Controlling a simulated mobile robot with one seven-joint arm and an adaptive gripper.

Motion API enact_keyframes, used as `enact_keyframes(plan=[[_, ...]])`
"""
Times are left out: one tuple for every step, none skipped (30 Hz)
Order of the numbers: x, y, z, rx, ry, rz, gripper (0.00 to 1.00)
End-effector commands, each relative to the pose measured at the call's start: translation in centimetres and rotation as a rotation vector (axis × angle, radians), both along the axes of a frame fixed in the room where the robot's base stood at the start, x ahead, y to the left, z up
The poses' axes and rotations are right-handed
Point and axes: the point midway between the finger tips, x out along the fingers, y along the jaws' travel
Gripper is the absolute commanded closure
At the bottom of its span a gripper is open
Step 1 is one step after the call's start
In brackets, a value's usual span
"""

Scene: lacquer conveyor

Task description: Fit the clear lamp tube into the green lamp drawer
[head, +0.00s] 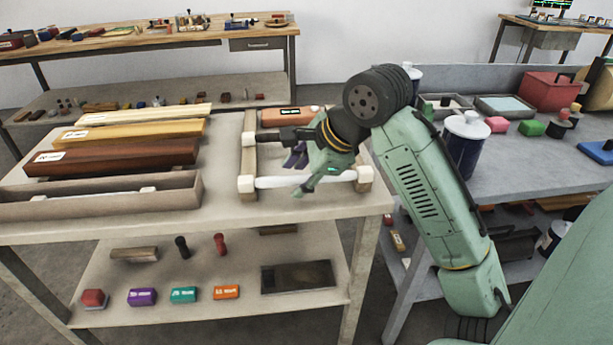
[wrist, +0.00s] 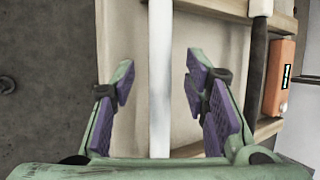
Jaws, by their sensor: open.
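A pale, whitish tube (head: 270,182), which looks like the lamp tube, lies along the front of a wooden frame with white end blocks on the left table. In the wrist view the tube (wrist: 160,80) runs lengthwise between my fingers, with a gap on each side. My gripper (wrist: 160,82) is open, its purple pads apart and not touching the tube. In the head view my gripper (head: 301,176) is over the tube and hides part of it. I cannot pick out a green lamp drawer in either view.
An orange box (head: 290,116) with a dark display sits at the back of the frame, beside a dark rod (wrist: 256,70). Long wooden boxes (head: 115,157) fill the table's left. A blue canister (head: 464,150) stands on the right bench. Labelled blocks (head: 184,295) lie on the shelf below.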

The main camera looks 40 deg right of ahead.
Motion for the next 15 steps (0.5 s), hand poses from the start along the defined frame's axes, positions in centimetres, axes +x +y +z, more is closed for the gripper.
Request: enact_keyframes(plan=[[0.05, 0.00, -0.08, 0.000, 0.000, 0.000, 0.58], [0.06, 0.00, -0.09, 0.000, 0.000, 0.000, 0.58], [0.06, 0.00, -0.09, 0.000, -0.001, 0.000, 0.58], [0.05, 0.00, -0.09, 0.000, -0.001, 0.000, 0.58], [0.05, 0.00, -0.09, 0.000, 0.000, 0.000, 0.58], [0.05, 0.00, -0.08, 0.000, 0.000, 0.000, 0.58], [0.05, 0.00, -0.08, 0.000, 0.000, 0.000, 0.60], [0.05, 0.00, -0.08, 0.000, 0.000, 0.000, 0.62], [0.04, 0.00, -0.07, 0.000, 0.000, 0.000, 0.65], [0.04, 0.01, -0.07, 0.000, 0.000, 0.000, 0.67], [0.04, 0.01, -0.07, 0.000, 0.000, 0.000, 0.69], [0.04, 0.00, -0.07, 0.000, 0.000, 0.000, 0.72], [0.04, 0.01, -0.06, 0.000, 0.000, 0.000, 0.74], [0.04, 0.01, -0.06, 0.000, 0.000, 0.000, 0.76], [0.04, 0.01, -0.06, 0.000, 0.000, 0.000, 0.79]])
